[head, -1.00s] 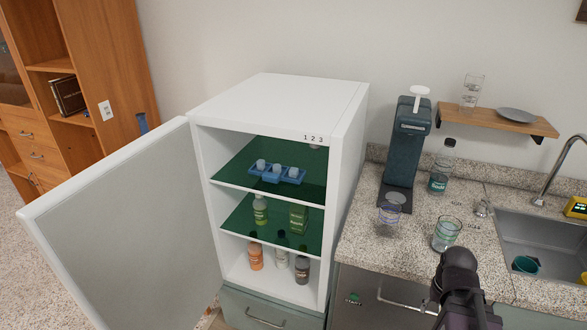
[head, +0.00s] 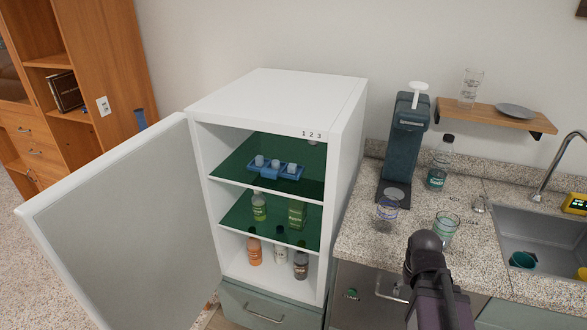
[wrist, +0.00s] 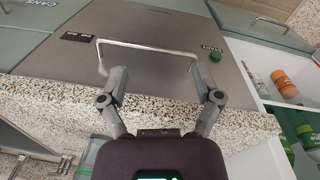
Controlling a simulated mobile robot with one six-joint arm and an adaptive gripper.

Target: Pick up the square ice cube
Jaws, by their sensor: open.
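A blue ice tray (head: 262,173) sits on the top green shelf of the open white mini fridge (head: 280,95). Several whitish ice pieces stand up in it, the middle one (head: 275,163) among them. They are too small to tell which is square. My gripper (wrist: 160,72) is open and empty in the wrist view, its two fingers apart over the grey front panel and its bar handle (wrist: 150,48). In the head view my arm is at the lower right, by the counter's front, well away from the tray. The tray is not in the wrist view.
The fridge door (head: 120,230) stands wide open to the left. The counter (head: 360,225) at right holds a dark dispenser (head: 403,145), glasses (head: 388,208) and a bottle (head: 439,165), beside the sink (head: 540,245). Floor shows at far left.

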